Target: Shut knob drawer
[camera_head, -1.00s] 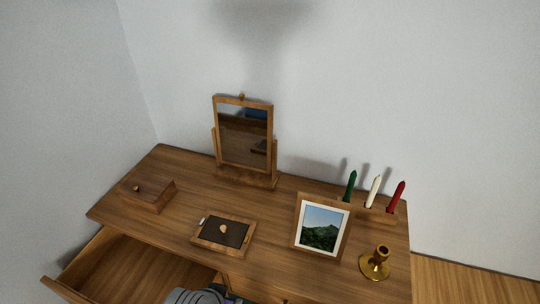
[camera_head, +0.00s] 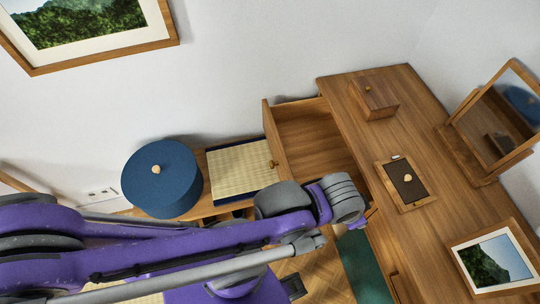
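The knob drawer (camera_head: 318,130) is pulled out from the left side of the wooden desk, and its inside shows empty where visible. Its round knob (camera_head: 273,163) is on the drawer front, at the left end of the opening. My purple and grey arm reaches in from the left, below the drawer in the picture. Its grey ribbed joint covers the drawer's near corner. I cannot see whether the arm touches the drawer. No gripper fingers show, and nothing is seen holding the knob. My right gripper does not show.
The desk top (camera_head: 365,140) carries a wooden box (camera_head: 375,98), a small tray (camera_head: 405,185), a tilting mirror (camera_head: 492,115) and a picture frame (camera_head: 496,264). A round blue box (camera_head: 161,180) and a woven mat (camera_head: 238,168) lie left of the drawer.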

